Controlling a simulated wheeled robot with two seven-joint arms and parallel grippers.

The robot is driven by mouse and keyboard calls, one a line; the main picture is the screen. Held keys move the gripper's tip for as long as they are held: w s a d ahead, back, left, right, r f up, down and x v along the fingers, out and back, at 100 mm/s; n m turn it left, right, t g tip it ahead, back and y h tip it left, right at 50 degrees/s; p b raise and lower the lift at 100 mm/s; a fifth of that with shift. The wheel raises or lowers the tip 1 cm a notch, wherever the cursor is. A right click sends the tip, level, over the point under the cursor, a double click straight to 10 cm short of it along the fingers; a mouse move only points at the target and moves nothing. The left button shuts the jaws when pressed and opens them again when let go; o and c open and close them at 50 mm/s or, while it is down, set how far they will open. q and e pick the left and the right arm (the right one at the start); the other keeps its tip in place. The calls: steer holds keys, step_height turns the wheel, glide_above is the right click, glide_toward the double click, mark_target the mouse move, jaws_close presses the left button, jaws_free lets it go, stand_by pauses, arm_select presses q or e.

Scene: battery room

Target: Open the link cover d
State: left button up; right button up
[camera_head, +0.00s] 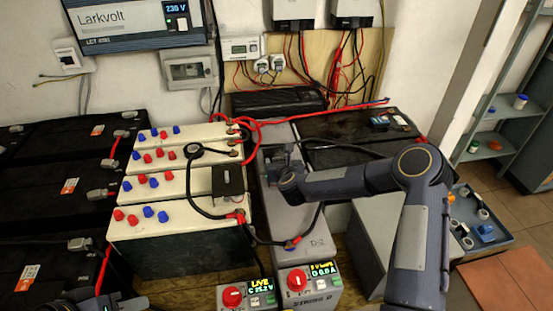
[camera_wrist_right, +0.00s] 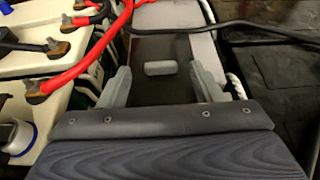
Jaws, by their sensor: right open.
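Link cover d (camera_wrist_right: 158,84) appears to be the dark panel with a short pale handle (camera_wrist_right: 160,68) on the grey string D battery block (camera_head: 287,221). In the right wrist view the handle lies between my right gripper's fingers (camera_wrist_right: 160,82). The fingers are spread wide, with a gap on each side of the handle. In the head view my right gripper (camera_head: 283,165) is over the block's far part and hides most of the cover. A dark part that looks like my left gripper (camera_head: 88,303) shows at the bottom left edge; its jaws are unclear.
White batteries (camera_head: 180,207) with red and blue caps, a black cover (camera_head: 228,181) and cables stand left of the block. A black cable (camera_wrist_right: 225,27) crosses near my right gripper. The string D control box (camera_head: 307,287) stands in front. A tray (camera_head: 480,220) is at right.

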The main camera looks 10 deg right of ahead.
steer(key=shift+x, duration=1.35)
arm_select(q)
steer(key=shift+r, duration=0.15)
